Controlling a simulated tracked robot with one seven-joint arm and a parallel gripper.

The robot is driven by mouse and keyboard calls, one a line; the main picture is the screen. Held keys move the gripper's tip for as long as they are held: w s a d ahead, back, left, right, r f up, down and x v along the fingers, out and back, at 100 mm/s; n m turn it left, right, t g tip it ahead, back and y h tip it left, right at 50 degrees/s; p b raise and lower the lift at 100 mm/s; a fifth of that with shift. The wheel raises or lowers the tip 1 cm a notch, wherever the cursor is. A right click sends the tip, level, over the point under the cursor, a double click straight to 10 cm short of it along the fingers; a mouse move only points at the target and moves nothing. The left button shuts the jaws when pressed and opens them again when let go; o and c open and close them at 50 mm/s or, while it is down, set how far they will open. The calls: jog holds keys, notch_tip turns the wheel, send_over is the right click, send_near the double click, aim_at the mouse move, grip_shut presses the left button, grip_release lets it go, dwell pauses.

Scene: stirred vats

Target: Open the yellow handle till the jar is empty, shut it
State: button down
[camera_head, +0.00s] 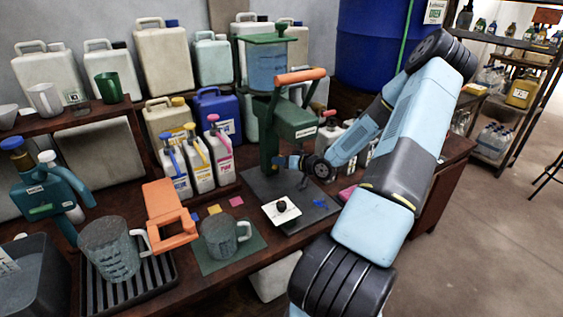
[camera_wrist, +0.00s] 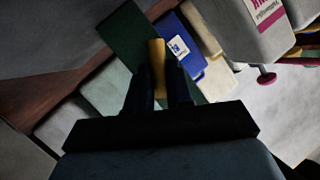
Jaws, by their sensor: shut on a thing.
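The jar (camera_head: 266,70) is clear with bluish contents and sits under a green lid on the green stand (camera_head: 268,140). I cannot tell its level. My gripper (camera_head: 284,162) is at the lower front of the stand. In the wrist view, my gripper (camera_wrist: 161,80) is shut on the yellow handle (camera_wrist: 157,52), which stands up between the two dark fingers. The handle is too small or hidden to make out in the head view.
An orange lever (camera_head: 300,76) sticks out from the stand's top. A white scale-like plate (camera_head: 281,210) lies in front. A grey mug (camera_head: 222,238) stands on a green mat to the left. Several bottles (camera_head: 197,160) stand close left of the stand.

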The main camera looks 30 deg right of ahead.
jog(key=m, duration=0.1)
jog(key=m+t+y, duration=0.1)
jog(key=m+y, duration=0.1)
jog(key=m, duration=0.1)
jog(key=shift+w+d+f, duration=0.1)
jog(key=shift+d+f, duration=0.2)
jog(key=shift+d, duration=0.1)
jog(key=m+t, duration=0.1)
jog(key=m, duration=0.1)
jog(key=m+t, duration=0.1)
jog(key=m, duration=0.1)
jog(key=m+t+y, duration=0.1)
jog(key=m, duration=0.1)
jog(key=shift+f, duration=0.4)
jog(key=shift+m, duration=0.3)
jog(key=c, duration=1.3)
grip_release()
jog(key=shift+c, duration=0.2)
jog(key=o, duration=0.3)
jog(key=shift+a, duration=0.1)
